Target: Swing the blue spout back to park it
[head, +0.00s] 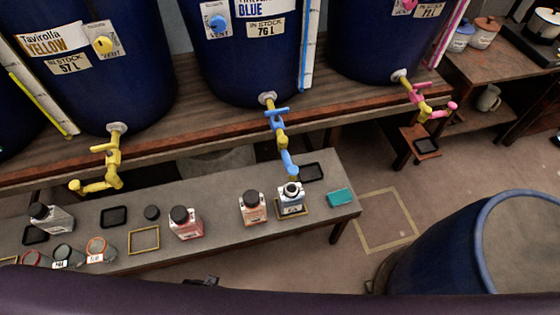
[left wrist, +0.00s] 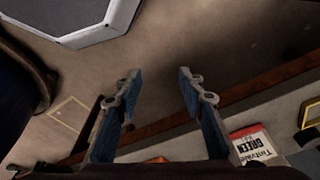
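The blue spout (head: 286,150) hangs from the tap of the middle vat (head: 250,60) in the head view. It points out over the grey bench, toward the viewer. A blue handle (head: 277,113) sits at the tap. My left gripper (left wrist: 160,84) is open in the left wrist view, with nothing between its fingers and the floor beyond. The spout does not show there. My right gripper is not in view.
A yellow spout (head: 97,184) and a pink spout (head: 436,107) flank the blue one. A blue drum (head: 440,255) stands at the lower right.

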